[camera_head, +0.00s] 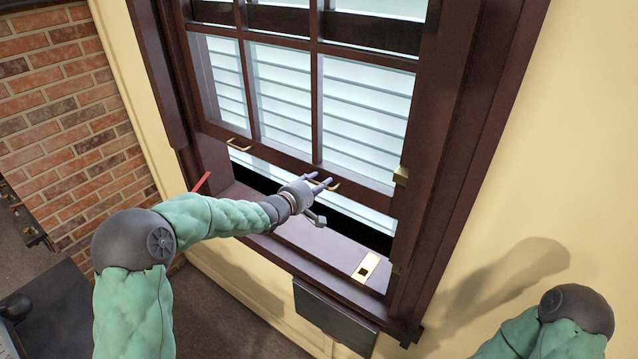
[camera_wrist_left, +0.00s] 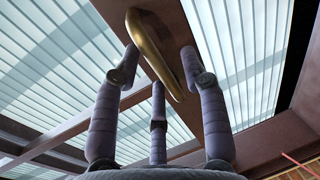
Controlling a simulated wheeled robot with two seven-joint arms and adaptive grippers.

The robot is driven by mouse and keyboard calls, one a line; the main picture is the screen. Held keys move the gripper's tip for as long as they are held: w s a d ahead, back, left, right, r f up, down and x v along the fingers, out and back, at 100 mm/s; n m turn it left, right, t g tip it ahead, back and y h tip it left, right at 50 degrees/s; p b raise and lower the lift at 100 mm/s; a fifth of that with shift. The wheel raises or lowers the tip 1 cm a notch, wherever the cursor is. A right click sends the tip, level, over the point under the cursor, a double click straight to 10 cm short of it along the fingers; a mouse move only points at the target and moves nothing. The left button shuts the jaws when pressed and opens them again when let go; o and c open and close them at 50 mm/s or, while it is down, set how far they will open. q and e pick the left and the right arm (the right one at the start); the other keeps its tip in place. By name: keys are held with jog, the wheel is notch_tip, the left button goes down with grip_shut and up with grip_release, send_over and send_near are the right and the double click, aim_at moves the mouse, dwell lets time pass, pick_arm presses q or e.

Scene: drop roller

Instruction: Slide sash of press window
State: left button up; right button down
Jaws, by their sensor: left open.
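The brown window sash (camera_head: 290,155) has panes and two brass pull handles on its bottom rail. It stands partly raised, with a gap between its rail and the sill (camera_head: 325,252). The left handle (camera_head: 239,145) is free. My left gripper (camera_head: 322,183) is at the right handle (camera_head: 334,187). In the left wrist view the open fingers (camera_wrist_left: 160,62) are spread around that brass handle (camera_wrist_left: 150,45), one on each side and one below. I cannot tell whether they touch it. My right gripper is out of view.
A brass plate with a square hole (camera_head: 366,267) lies on the sill. A thin red rod (camera_head: 201,182) is left of my left gripper. A dark box (camera_head: 334,318) is below the sill. A brick wall (camera_head: 62,105) is at the left, a plain cream wall (camera_head: 570,150) at the right.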

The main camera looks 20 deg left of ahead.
pick_arm(q)
jog(key=v, duration=1.1)
jog(key=shift+s, duration=0.25)
jog(key=shift+r, duration=0.1)
jog(key=s+d+f+m+g+b, duration=0.2)
jog(key=s+f+b, duration=0.15)
jog(key=f, duration=0.95)
jog(key=s+d+f+m+g+y+b, duration=0.1)
jog(key=s+d+f+g+b, duration=0.2)
jog(key=f, duration=1)
jog(key=s+d+f+m+g+b, duration=0.15)
jog(key=f+b, duration=0.35)
jog(key=f, duration=0.8)
jog(key=s+d+f+m+g+b, duration=0.3)
jog(key=s+d+f+g+b, duration=0.1)
jog(key=s+f, duration=0.8)
jog(key=s+d+f+m+g+b, duration=0.4)
jog(key=s+f+b, duration=0.1)
jog(key=s+f, duration=0.7)
jog(key=shift+f, duration=0.5)
jog(key=shift+w, duration=0.1)
jog(key=shift+c, duration=0.4)
